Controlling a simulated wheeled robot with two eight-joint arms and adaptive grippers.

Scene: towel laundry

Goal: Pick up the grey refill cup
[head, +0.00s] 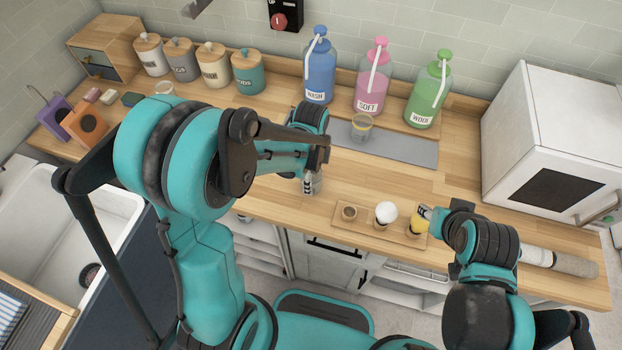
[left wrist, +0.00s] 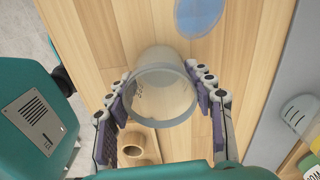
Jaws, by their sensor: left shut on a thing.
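The grey refill cup (left wrist: 160,92) is see-through and sits between the two fingers of my left gripper (left wrist: 163,98) in the left wrist view, with its open rim towards the camera. The fingers touch its sides and are shut on it. In the head view the cup (head: 314,184) shows partly under my left gripper (head: 310,177) near the counter's front edge. I cannot tell whether it is clear of the counter. My right gripper (head: 426,212) is beside the yellow item (head: 417,226) on the small wooden tray (head: 376,231); its fingers are too small to judge.
Another clear cup (head: 361,127) stands on the grey mat (head: 405,148). Blue (head: 320,70), pink (head: 373,82) and green (head: 429,92) bottles stand behind it. A white ball (head: 386,212) is on the tray. A white appliance (head: 550,140) is at right. Bare counter lies between mat and tray.

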